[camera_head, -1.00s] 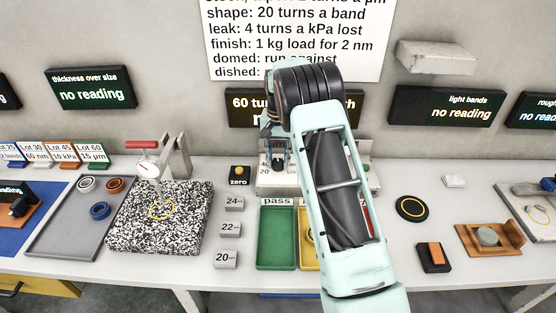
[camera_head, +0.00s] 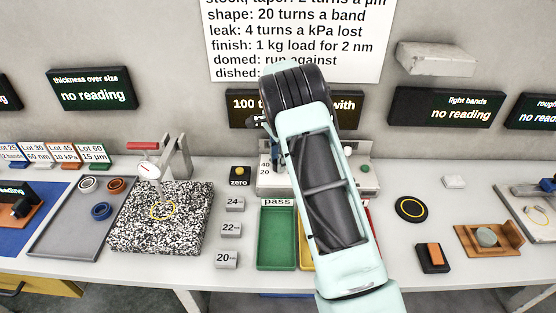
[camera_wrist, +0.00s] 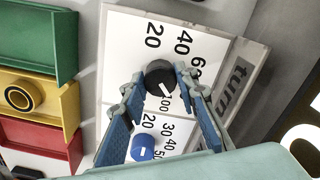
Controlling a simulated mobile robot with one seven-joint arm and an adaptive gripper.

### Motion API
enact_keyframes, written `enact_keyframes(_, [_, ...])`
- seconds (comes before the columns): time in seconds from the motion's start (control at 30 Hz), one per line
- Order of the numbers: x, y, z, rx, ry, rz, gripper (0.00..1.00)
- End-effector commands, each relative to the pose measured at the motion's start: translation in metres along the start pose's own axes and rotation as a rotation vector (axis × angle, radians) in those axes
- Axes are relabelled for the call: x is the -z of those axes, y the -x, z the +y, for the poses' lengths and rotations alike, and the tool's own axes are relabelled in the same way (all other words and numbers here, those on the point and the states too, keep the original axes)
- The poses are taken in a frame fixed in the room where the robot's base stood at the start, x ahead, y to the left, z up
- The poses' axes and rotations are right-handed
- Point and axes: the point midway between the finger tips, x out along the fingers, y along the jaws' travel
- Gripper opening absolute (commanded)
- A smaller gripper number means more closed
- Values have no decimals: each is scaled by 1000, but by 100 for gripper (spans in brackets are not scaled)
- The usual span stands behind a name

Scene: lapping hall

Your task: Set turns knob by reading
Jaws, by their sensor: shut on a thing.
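The black turns knob (camera_wrist: 155,72) sits on a white dial panel (camera_wrist: 118,62) with printed numbers. In the wrist view my gripper (camera_wrist: 161,80) is shut on it, one finger on each side. The knob's white mark points toward the printed 100. A blue knob (camera_wrist: 143,147) with its own scale sits beside it, between the finger bodies. In the head view my arm hides the knob and most of the panel (camera_head: 268,181). The wall display (camera_head: 245,104) behind starts with "100 t" and ends with "with"; its middle is covered.
Green (camera_head: 277,240), yellow and red trays stand in front of the panel. The yellow tray (camera_wrist: 45,87) holds a ring. Weights (camera_head: 235,204) and a zero button (camera_head: 239,172) stand left. A rule sheet (camera_head: 300,20) hangs above. The thickness display (camera_head: 92,89) says no reading.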

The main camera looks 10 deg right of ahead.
Motion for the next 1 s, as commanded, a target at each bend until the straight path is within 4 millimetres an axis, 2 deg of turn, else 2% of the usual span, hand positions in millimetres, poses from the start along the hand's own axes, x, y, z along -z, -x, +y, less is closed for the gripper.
enact_keyframes(0.2, [0, 1, -1, 2, -170, 1, 4])
enact_keyframes(0.5, [0, 1, -1, 3, -317, 0, 4])
enact_keyframes(1.0, [0, 1, -1, 3, -368, 1, 4])
